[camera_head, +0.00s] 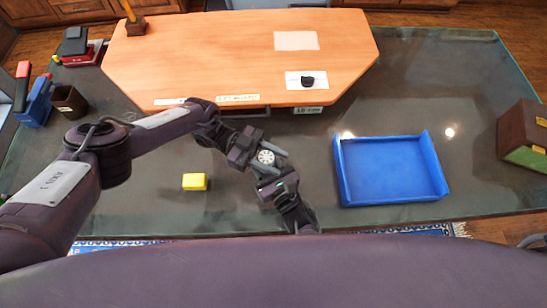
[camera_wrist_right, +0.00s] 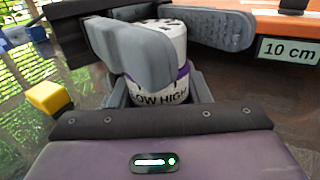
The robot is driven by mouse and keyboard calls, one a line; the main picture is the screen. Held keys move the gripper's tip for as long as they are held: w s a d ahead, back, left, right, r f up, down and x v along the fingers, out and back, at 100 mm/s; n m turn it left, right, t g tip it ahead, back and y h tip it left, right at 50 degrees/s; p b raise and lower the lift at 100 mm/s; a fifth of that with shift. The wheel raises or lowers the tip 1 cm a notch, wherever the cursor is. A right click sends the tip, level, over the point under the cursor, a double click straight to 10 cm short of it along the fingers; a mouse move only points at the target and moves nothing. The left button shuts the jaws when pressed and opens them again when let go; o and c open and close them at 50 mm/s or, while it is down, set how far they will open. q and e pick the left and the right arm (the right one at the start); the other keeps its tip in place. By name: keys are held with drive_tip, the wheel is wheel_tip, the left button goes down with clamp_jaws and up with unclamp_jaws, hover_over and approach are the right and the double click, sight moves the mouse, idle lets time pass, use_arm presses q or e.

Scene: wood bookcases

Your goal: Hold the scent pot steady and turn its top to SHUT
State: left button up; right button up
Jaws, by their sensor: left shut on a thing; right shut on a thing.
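The scent pot (camera_head: 266,157) is a small round pot with a white top, held between my two grippers above the desk. In the right wrist view the pot (camera_wrist_right: 165,90) has a white lower ring reading "LOW HIGH", a purple band and a white top with dark marks, partly hidden by a grey finger. My left gripper (camera_head: 259,152) is shut on the pot's upper part, its fingers reaching across from the left in the wrist view. My right gripper (camera_head: 269,169) is shut on the pot's lower part. I cannot read which setting the top points to.
A yellow block (camera_head: 195,181) lies left of the grippers. An empty blue tray (camera_head: 342,172) stands to the right. Behind is an orange board (camera_head: 200,60) with a black knob (camera_head: 307,81) on a white card. A "10 cm" label (camera_wrist_right: 289,51) shows at its edge.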

drive_tip(key=shift+a, duration=0.2)
use_arm(q)
drive_tip(key=o, duration=1)
use_arm(e)
drive_tip(key=shift+d, duration=0.1)
use_arm(q)
drive_tip(key=shift+w+a, duration=0.1)
drive_tip(key=shift+a, duration=0.05)
drive_tip(key=v, duration=1.1)
drive_tip(key=shift+a, duration=0.35)
use_arm(e)
drive_tip(key=shift+d, duration=0.1)
use_arm(q)
drive_tip(key=shift+w, duration=0.1)
use_arm(e)
drive_tip(key=o, duration=1.2)
